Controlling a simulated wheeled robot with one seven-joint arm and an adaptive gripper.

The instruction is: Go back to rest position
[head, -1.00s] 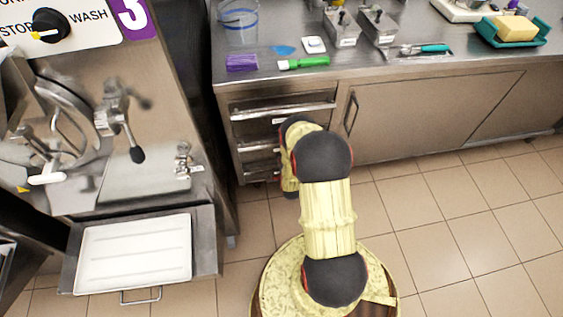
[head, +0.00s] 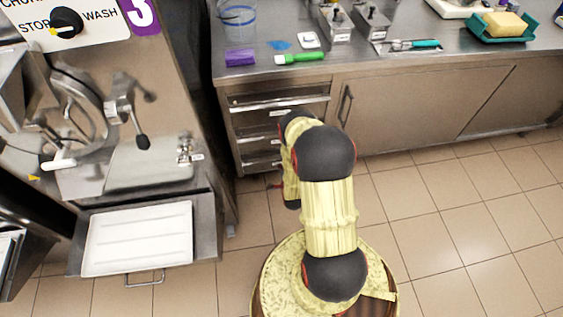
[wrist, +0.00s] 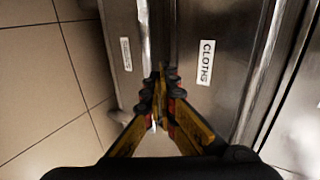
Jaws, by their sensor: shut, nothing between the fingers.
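My gripper (wrist: 160,75) shows in the wrist view with its fingertips together and nothing between them. It points at steel drawer fronts; one drawer (wrist: 208,90) has a label reading CLOTHS (wrist: 206,62). I cannot tell whether the fingertips touch the drawers. In the head view my arm folds over its round base, and my gripper is hidden behind the arm links.
Steel drawers (head: 280,112) stand under the counter (head: 370,62), beside a wide cupboard door (head: 400,110). A batch freezer with a white tray (head: 138,240) on its shelf stands at the left. Tiled floor (head: 450,220) is clear at the right.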

